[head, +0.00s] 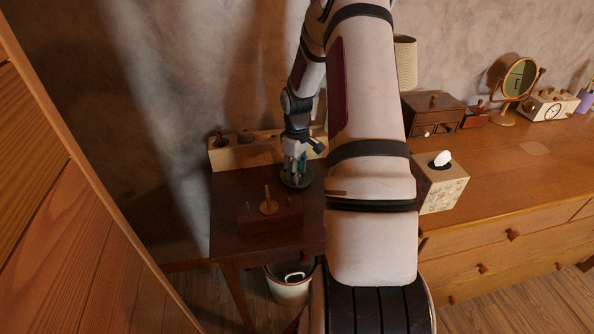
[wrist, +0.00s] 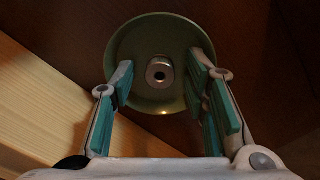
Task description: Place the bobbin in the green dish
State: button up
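The green dish (wrist: 128,50) lies below my gripper (wrist: 163,95) in the wrist view. A small pale round piece with a dark central hole, which looks like the bobbin (wrist: 151,69), is seen end-on inside the dish, near its middle. My gripper's teal-padded fingers are apart, with visible gaps on both sides of the bobbin. In the head view, my gripper (head: 296,168) points down over the green dish (head: 297,183) on the dark side table. The bobbin is hidden by my fingers there.
A dark box with a wooden peg (head: 268,206) stands in front of the dish. A pale wooden holder (head: 232,157) runs behind it. A tissue box (head: 440,185) stands to the right on the dresser (head: 500,185). A bin (head: 289,288) is below.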

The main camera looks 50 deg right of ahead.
jog(key=shift+r, duration=0.1)
notch_tip(320, 180, up, 12)
jog(key=p, duration=0.1)
jog(key=s+a+r+h, duration=0.1)
jog(key=s+a+r, duration=0.2)
jog(key=a+r, duration=0.55)
jog(key=s+a+r, duration=0.3)
jog(key=a+r, duration=0.4)
jog(key=a, duration=0.3)
jog(key=s+a+r+m+t+y, duration=0.1)
jog(key=s+a+r+t, duration=0.1)
jog(key=s+a, duration=1.2)
jog(key=s+r, duration=0.1)
jog(key=s, duration=0.2)
jog(key=shift+s+a+m+t, duration=0.2)
jog(key=shift+a+m+t, duration=0.1)
jog(key=shift+t, duration=0.1)
